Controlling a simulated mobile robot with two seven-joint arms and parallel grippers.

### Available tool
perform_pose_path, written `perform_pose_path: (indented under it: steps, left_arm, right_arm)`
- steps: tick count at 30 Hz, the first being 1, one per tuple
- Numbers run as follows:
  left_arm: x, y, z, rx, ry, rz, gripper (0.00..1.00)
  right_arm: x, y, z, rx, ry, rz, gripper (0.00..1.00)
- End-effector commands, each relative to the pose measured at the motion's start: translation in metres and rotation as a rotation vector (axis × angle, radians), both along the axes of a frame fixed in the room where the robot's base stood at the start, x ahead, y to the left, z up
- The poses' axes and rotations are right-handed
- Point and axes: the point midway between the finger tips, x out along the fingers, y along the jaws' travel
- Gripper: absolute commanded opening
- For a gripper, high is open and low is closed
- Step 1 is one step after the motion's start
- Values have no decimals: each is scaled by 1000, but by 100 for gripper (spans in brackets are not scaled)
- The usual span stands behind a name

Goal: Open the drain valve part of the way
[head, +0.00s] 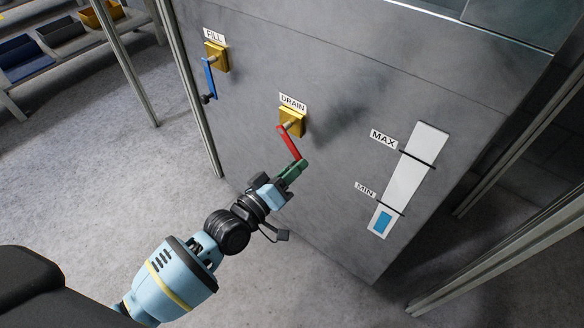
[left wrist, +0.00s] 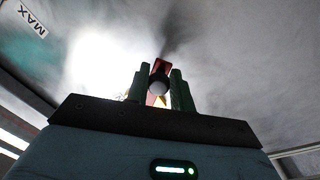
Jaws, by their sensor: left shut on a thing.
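The drain valve has a yellow body (head: 291,122) under the DRAIN label (head: 293,103) on the grey tank front. Its red lever (head: 288,143) points down and slightly right. My left gripper (head: 295,168) is at the lever's lower end, its green fingers shut on it. In the left wrist view the red lever (left wrist: 160,67) and its round dark end (left wrist: 158,86) show between the two green fingers. The fingers hide part of the lever's end in the head view. My right gripper is not in view.
The fill valve's blue lever (head: 209,78) hangs down at the upper left. A level gauge (head: 407,180) with MAX and MIN marks stands at the right, with blue liquid (head: 384,220) low, below MIN. Metal posts stand either side. Open floor lies left.

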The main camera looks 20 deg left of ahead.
Motion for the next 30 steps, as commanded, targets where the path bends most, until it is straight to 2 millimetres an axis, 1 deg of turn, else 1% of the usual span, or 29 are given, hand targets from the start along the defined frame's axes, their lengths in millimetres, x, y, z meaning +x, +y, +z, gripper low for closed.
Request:
perform_pose_path:
  steps: [4, 5, 9, 17, 20, 23, 30]
  left_arm:
    - [0, 0, -1, -1, 2, 1, 0]
    - [0, 0, -1, 0, 2, 1, 24]
    - [0, 0, -1, 1, 1, 0, 42]
    - [0, 0, -1, 1, 1, 0, 42]
    - [-5, 2, -1, 3, 1, 1, 42]
    - [-16, 7, -1, 4, 2, -1, 42]
    - [-51, 22, -2, 3, 1, -1, 42]
  right_arm:
    - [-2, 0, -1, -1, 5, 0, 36]
    - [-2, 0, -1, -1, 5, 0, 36]
    - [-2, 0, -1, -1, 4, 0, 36]
    - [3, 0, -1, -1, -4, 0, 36]
    - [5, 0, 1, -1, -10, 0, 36]
    - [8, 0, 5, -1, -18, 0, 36]
    - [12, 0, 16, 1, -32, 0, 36]
